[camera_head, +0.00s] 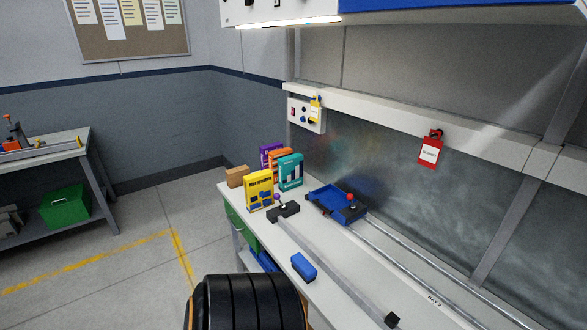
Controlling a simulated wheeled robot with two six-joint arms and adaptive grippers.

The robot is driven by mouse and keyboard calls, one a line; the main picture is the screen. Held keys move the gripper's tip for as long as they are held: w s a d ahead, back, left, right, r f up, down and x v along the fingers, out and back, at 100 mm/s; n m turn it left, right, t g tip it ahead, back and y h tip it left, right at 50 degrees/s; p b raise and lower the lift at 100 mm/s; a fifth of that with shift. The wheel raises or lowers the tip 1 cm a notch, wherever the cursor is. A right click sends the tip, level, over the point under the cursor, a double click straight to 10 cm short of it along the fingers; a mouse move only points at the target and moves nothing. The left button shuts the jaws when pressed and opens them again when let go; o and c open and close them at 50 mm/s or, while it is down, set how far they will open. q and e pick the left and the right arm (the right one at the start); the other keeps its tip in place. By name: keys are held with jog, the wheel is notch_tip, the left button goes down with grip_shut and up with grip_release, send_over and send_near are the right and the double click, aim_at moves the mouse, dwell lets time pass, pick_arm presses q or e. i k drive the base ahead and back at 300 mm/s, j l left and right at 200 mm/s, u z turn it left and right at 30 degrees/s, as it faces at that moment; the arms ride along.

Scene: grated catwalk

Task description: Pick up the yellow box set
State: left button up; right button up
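The yellow box set (259,191) stands upright near the far left end of the white workbench (310,237). Its front shows dark print and blue shapes. A teal box (290,171) stands just to its right and behind. An orange box (273,157) and a purple box (266,151) stand behind them. Neither of my grippers shows in the head view. A black ribbed cylinder at the bottom, perhaps part of my own body, is well apart from the yellow box.
A brown carton (237,176) sits left of the boxes. A black block with a purple knob (277,197), a blue tray (335,199) with a red knob and a blue block (304,266) are on the bench. Rails run along it. A side table (45,160) stands left; open floor lies between.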

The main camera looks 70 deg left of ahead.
aim_at(259, 186)
jog(key=u, duration=2.65)
jog(key=i+j+z, duration=0.1)
jog(key=z, duration=0.8)
jog(key=i+j+z, duration=0.2)
jog(key=j+z, duration=0.15)
jog(key=j, duration=0.3)
jog(key=i+j+z, duration=0.15)
jog(key=j+z, duration=0.2)
jog(key=j, duration=0.35)
jog(key=j+z, duration=0.4)
jog(key=j, duration=0.25)
